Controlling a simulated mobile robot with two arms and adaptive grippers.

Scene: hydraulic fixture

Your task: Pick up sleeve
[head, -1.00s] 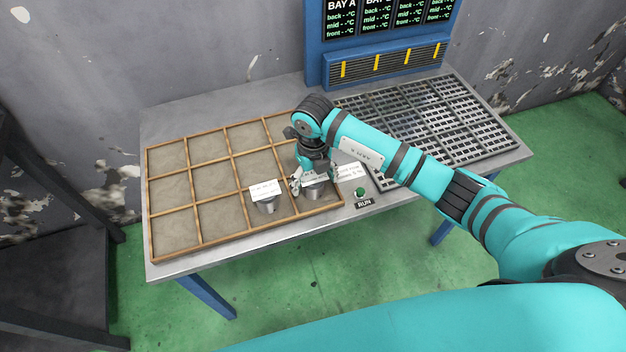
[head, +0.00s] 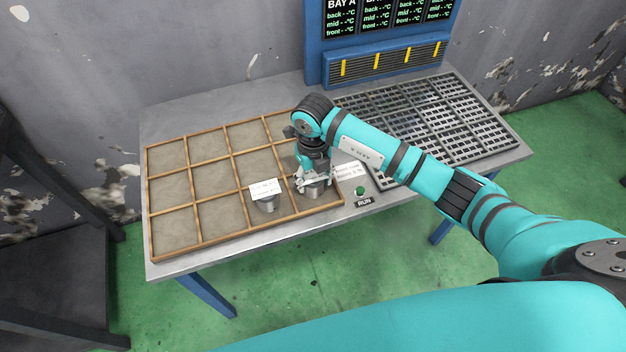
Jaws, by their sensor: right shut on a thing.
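A small grey metal sleeve (head: 313,191) stands in the front right compartment of the wooden divided tray (head: 196,242). A white label (head: 347,172) with small print sits at its right side. My right gripper (head: 314,181) reaches down from above and is shut on this sleeve. The arm and gripper hide part of the sleeve's top. A second grey metal sleeve (head: 267,206) with a white label (head: 264,189) stands in the compartment to the left, apart from the gripper. My left gripper is not in view.
A dark metal grid (head: 460,120) covers the table's right part. A blue unit (head: 385,65) with screens stands at the back. A green button (head: 361,191) marked RUN sits at the front edge. The tray's other visible compartments are empty.

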